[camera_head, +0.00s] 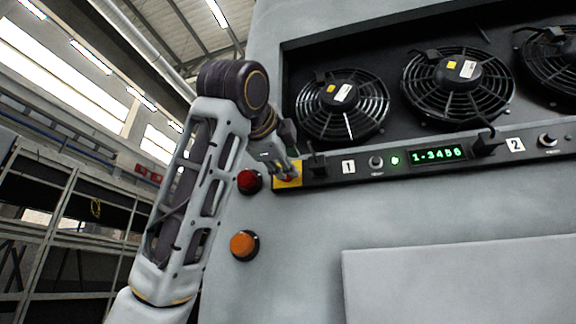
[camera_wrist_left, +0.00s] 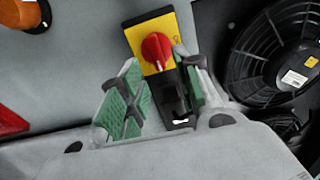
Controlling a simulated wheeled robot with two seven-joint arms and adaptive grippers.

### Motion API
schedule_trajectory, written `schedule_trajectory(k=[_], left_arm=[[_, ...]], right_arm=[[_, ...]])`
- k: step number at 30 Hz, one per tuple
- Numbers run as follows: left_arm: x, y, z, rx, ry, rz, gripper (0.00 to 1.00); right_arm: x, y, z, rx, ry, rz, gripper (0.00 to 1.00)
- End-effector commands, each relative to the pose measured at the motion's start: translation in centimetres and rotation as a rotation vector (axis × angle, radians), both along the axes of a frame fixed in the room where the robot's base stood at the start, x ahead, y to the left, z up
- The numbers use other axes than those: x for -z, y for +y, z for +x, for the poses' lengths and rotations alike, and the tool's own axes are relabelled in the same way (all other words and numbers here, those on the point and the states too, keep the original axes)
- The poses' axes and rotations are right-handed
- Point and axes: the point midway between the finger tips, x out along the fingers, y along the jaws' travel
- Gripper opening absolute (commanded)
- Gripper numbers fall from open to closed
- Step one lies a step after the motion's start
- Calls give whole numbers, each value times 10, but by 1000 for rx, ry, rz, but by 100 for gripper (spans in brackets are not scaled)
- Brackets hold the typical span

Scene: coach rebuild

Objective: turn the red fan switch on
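The red fan switch (camera_wrist_left: 156,50) is a round red knob on a yellow plate (camera_wrist_left: 136,36), with a white mark on its face. In the head view the yellow plate (camera_head: 281,181) is at the left end of the black panel, and the knob is partly hidden by my gripper. My left gripper (camera_head: 287,166) is at the switch. In the left wrist view its green-padded fingers (camera_wrist_left: 155,66) are apart, one on each side of the knob. I cannot tell whether they touch it. My right gripper is in neither view.
A red lamp (camera_head: 247,181) and an orange lamp (camera_head: 244,246) are on the grey wall near the gripper. The panel also has a small knob (camera_head: 376,162) and a green display (camera_head: 438,155). Black fans (camera_head: 343,108) sit above. Shelving (camera_head: 75,235) stands at left.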

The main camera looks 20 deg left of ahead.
Motion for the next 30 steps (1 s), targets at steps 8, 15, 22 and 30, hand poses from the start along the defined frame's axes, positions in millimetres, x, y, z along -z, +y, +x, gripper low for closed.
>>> schedule_trajectory(k=[8, 15, 22, 30], left_arm=[[-1, 1, -42, 0, -3, 2, 33], [0, 2, -75, 1, -1, 2, 33], [1, 3, -91, 0, 1, 2, 33], [1, 3, -93, 0, 2, 2, 33]], right_arm=[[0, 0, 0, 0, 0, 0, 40], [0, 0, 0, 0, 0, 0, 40], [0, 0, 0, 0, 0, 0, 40], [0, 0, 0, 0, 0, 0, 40]])
